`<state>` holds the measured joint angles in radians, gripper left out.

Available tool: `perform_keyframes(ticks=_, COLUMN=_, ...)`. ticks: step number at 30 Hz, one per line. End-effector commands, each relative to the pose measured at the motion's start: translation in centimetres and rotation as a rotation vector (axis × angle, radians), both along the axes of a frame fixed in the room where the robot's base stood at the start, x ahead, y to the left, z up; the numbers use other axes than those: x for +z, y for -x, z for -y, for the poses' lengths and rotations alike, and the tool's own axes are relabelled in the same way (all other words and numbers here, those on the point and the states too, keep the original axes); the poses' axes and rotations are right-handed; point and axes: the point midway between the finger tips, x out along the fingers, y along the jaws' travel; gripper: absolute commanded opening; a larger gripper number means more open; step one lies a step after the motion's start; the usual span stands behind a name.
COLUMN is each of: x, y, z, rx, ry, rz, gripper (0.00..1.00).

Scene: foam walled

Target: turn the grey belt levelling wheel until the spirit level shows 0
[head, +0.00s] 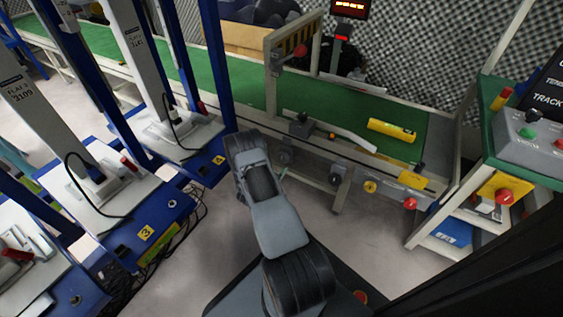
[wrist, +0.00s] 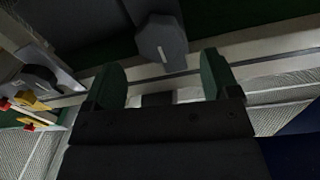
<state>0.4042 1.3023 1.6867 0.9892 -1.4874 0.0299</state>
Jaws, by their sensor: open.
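In the wrist view a dark grey wheel (wrist: 162,42) with a short white mark sits just beyond my gripper (wrist: 160,66). My gripper's two green fingers are open, one to the left and one to the right below the wheel, and I see no grip on it. In the head view a grey wheel (head: 285,157) shows on the conveyor's front rail beside my arm; my gripper is hidden there behind my arm. A yellow cylinder (head: 392,130), perhaps the spirit level, lies on the green belt (head: 345,103). Its reading is too small to tell.
Blue-framed stands (head: 150,130) crowd the left. A control box (head: 530,135) stands at the right.

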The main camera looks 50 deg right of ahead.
Motion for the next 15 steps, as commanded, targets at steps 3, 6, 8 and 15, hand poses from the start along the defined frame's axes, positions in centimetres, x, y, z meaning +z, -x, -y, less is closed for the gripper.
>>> perform_keyframes(ticks=3, x=-0.3, y=-0.3, z=2.0, rx=-0.003, ry=0.0, rz=0.002, gripper=0.81)
perform_keyframes(ticks=6, x=-0.2, y=-0.6, z=3.3, rx=-0.002, ry=0.0, rz=0.001, gripper=0.81)
perform_keyframes(ticks=8, x=-0.2, y=-0.7, z=3.9, rx=-0.002, ry=-0.001, rz=0.002, gripper=0.81)
perform_keyframes(ticks=15, x=0.0, y=-1.0, z=5.2, rx=0.0, ry=0.0, rz=0.0, gripper=0.81)
